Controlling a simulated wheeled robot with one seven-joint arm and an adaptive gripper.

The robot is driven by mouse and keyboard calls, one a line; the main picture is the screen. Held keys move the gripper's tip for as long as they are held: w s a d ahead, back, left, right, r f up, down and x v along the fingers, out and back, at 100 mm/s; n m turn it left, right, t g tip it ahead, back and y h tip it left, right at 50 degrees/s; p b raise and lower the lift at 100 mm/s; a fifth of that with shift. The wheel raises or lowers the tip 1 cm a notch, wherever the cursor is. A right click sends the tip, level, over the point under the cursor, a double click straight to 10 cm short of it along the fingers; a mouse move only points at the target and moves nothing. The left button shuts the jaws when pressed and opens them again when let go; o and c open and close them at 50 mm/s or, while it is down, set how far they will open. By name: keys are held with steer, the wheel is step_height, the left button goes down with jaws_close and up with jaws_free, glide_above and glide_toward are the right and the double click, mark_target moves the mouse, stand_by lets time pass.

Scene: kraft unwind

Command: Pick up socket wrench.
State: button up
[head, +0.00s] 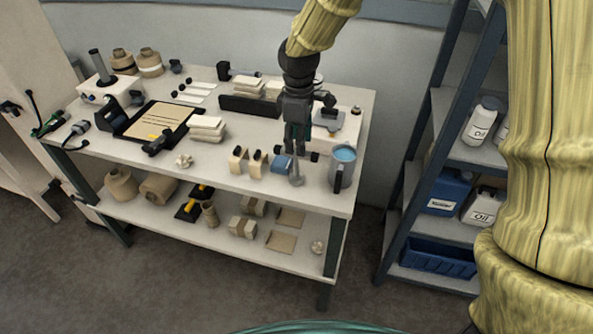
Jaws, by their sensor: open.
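A grey metal tool with a rounded end, which looks like the socket wrench (296,178), lies at the front edge of the table, between a blue item and a mug. My gripper (295,152) points down just above and behind it, with its fingers open. The fingers overlap the tool's far end in this view, so I cannot tell whether they touch it. Nothing is visibly held.
The blue item (281,164) is close on the left and the grey-blue mug (343,163) close on the right. A white device (339,135) is behind. The table (225,172) has bare room at front left.

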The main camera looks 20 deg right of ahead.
mark_target(296, 156)
steer(key=shift+w+a+f, duration=0.1)
steer(key=shift+w+f, duration=0.6)
steer(key=shift+f, duration=0.15)
steer(key=shift+s+f+p, duration=0.4)
steer(key=shift+s+p, duration=0.05)
steer(key=shift+p, duration=0.15)
steer(key=f, duration=0.3)
steer(key=shift+w+a+p, duration=0.1)
steer(key=shift+w+p, duration=0.1)
steer(key=shift+p, duration=0.2)
steer(key=shift+f, duration=0.3)
steer(key=shift+s, duration=0.15)
steer(key=shift+c, duration=0.4)
jaws_close()
